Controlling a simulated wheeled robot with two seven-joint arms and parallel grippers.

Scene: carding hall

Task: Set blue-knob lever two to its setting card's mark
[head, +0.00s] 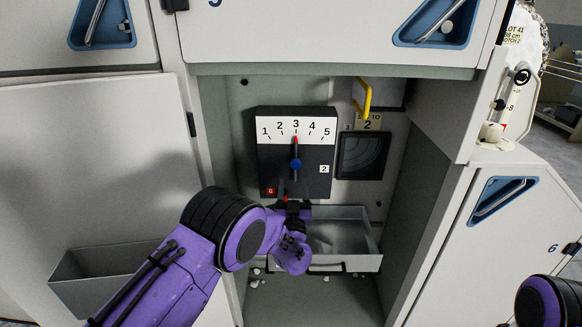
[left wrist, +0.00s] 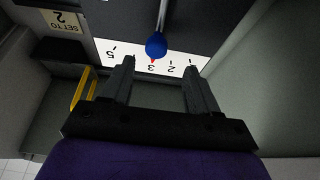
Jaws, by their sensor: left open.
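The lever panel (head: 265,165) is a black plate with a white scale numbered 1 to 5 and a small "2" label. Its lever has a blue knob (head: 296,163) and stands upright, its red tip at 3. The setting card (head: 368,122) to the right shows a 2; in the left wrist view the card (left wrist: 62,20) reads "SET TO 2". My left gripper (head: 288,196) is just below the knob in the head view. In the left wrist view the open gripper (left wrist: 159,62) has the blue knob (left wrist: 156,45) between and just beyond its fingertips, with no visible contact. My right gripper is out of view.
A yellow handle (head: 364,97) hangs right of the panel, above a dark square vent (head: 362,156). A grey open tray (head: 345,262) sits below the panel. The recess wall (head: 425,190) bounds the right side. A grey bin (head: 95,270) is on the left door.

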